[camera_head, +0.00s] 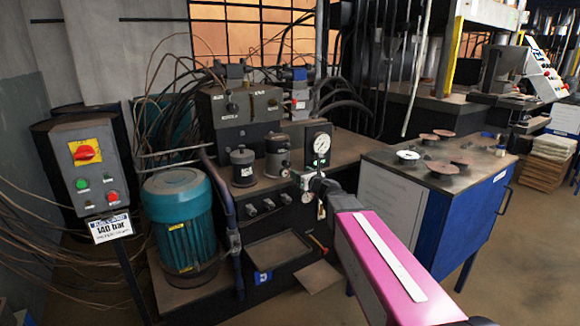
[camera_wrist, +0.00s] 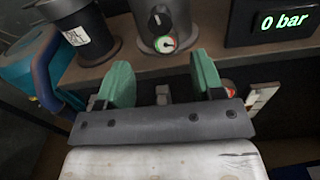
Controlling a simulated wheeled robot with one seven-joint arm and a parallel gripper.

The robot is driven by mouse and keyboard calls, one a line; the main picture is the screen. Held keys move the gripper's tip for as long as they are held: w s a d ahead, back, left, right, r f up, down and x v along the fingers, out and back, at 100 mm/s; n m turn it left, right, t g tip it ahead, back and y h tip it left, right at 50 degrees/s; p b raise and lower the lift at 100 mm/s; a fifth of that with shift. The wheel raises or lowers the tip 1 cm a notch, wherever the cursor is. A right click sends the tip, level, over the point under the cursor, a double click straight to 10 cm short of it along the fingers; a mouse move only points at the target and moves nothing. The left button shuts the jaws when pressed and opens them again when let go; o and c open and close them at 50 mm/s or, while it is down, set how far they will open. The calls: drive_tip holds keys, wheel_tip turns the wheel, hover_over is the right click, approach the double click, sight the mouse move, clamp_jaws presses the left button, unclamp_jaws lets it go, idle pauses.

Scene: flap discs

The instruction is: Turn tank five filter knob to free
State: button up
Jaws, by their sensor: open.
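The filter housing, a dark grey canister (camera_wrist: 190,18), stands at the top middle of the wrist view. The knob's exact setting cannot be read. In the head view the same canister (camera_head: 277,146) stands on the bench behind my arm. My gripper (camera_wrist: 162,78) is open, with its two green fingers apart and nothing between them. It is in front of and below the knob, not touching it. In the head view the gripper is small and hard to make out.
A second canister (camera_wrist: 75,28) with a white label stands left of the filter. A display (camera_wrist: 283,22) reads 0 bar at right. A blue "5" plate (camera_head: 263,277) is on the bench front. A teal motor (camera_head: 178,215) stands left; a blue cabinet (camera_head: 460,205) stands right.

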sight(288, 165)
drive_tip(key=x, duration=1)
drive_tip(key=shift+w+a, duration=0.15)
drive_tip(key=shift+w, duration=0.05)
